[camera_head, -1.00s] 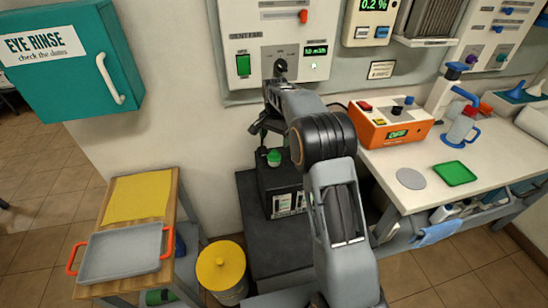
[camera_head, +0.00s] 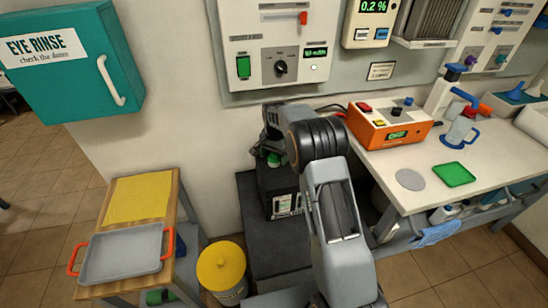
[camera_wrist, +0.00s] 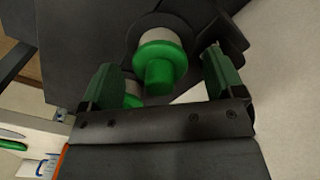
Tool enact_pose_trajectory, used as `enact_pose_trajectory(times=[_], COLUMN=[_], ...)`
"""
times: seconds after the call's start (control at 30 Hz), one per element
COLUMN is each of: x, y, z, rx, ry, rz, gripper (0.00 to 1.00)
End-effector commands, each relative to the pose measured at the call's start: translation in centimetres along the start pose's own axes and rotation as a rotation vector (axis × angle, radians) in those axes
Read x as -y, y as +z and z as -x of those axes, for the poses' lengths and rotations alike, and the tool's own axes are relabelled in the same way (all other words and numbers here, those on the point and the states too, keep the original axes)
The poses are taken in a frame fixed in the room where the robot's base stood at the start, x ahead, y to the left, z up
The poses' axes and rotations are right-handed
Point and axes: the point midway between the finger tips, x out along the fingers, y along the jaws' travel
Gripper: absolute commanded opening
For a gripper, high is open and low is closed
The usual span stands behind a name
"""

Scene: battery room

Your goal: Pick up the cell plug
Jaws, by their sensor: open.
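The cell plug (camera_wrist: 160,63) is green with a pale collar and sits on the black battery (camera_head: 285,203). It shows in the wrist view between the two green-padded fingers of my gripper (camera_wrist: 160,85), touching neither as far as I can see. My gripper is open. In the head view my arm hides most of the gripper, and a bit of a green plug (camera_head: 273,160) shows just below it. A second green piece (camera_wrist: 131,92) shows in the wrist view behind the first, partly hidden by the left finger.
The battery stands on a dark bench (camera_head: 262,240) against the wall. An orange charger (camera_head: 388,125) and a white table (camera_head: 440,200) are to the right. A wooden stand (camera_head: 172,200) with a grey tray (camera_head: 122,255) and a yellow-lidded bucket (camera_head: 221,265) are to the left.

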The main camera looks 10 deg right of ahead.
Motion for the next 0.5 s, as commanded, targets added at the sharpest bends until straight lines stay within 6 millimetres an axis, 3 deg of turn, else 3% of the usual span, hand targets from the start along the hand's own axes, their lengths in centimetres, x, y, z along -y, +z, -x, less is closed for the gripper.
enact_pose_trajectory(times=[0.07,0.5], x=[0.0,0.01], y=[0.0,0.0], z=[0.01,0.04], rx=[0.0,0.0], ry=[0.0,0.0], rz=[0.0,0.0], gripper=[0.87,0.45])
